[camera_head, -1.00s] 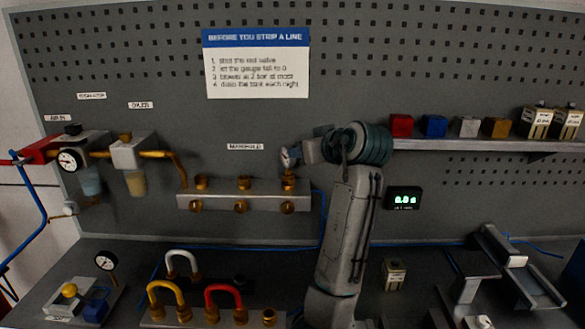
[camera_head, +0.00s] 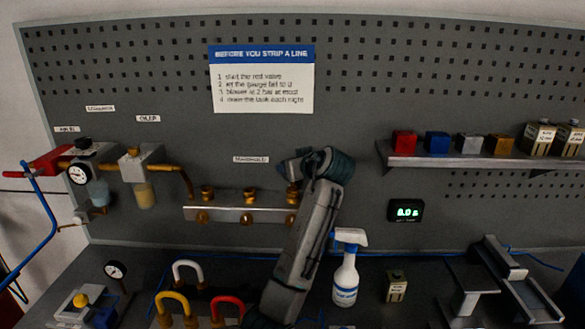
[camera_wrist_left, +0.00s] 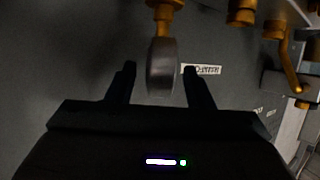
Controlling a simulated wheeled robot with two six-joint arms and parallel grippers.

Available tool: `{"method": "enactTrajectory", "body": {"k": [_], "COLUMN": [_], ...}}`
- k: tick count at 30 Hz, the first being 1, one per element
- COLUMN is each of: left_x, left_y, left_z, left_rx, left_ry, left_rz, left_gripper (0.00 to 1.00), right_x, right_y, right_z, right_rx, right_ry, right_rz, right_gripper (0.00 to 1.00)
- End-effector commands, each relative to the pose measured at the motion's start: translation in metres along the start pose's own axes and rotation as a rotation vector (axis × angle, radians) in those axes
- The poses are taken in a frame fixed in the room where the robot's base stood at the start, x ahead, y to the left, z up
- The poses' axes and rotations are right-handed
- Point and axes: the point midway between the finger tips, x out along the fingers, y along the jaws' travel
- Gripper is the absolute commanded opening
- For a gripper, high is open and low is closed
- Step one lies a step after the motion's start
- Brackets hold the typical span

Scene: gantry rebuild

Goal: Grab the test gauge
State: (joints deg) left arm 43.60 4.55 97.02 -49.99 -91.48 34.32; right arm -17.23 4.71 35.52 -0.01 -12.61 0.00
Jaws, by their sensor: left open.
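A round grey gauge (camera_wrist_left: 162,68) on a brass fitting (camera_wrist_left: 165,12) shows edge-on in the left wrist view. My left gripper (camera_wrist_left: 160,72) is open, with one finger on each side of the gauge and a gap showing on both sides. In the head view my left gripper (camera_head: 291,172) is at the right end of the manifold (camera_head: 243,214) and hides the gauge there. Another dial gauge (camera_head: 116,270) stands on the bench at left, and one (camera_head: 79,174) is on the air line. My right gripper is not in view.
A spray bottle (camera_head: 345,282) stands right of my left arm. Yellow (camera_head: 174,300), white and red hoops stand on the bench at front left. A shelf (camera_head: 470,161) with coloured blocks is at right. A small display (camera_head: 405,210) hangs below it.

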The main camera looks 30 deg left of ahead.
Motion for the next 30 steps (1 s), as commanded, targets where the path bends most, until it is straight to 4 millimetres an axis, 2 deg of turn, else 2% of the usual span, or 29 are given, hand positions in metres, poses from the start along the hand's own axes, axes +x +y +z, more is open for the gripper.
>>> {"method": "enactTrajectory", "body": {"k": [7,14,23,30], "left_x": [0.002,0.002,0.001,0.001], "left_y": [0.0,0.0,0.0,0.003], "left_z": [0.001,0.001,0.0,-0.011], "left_rx": [-0.001,0.0,-0.001,0.002], "left_ry": [-0.001,-0.001,0.0,0.0], "left_rz": [0.001,0.001,0.001,0.005], "left_gripper": [0.45,0.0,0.0,0.0], "right_x": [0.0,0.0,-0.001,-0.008], "right_y": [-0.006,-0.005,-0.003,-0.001], "right_z": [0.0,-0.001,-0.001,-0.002], "right_rx": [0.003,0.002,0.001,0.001], "right_ry": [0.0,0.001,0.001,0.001], "right_rz": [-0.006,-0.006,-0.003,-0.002], "right_gripper": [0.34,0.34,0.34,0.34]}}
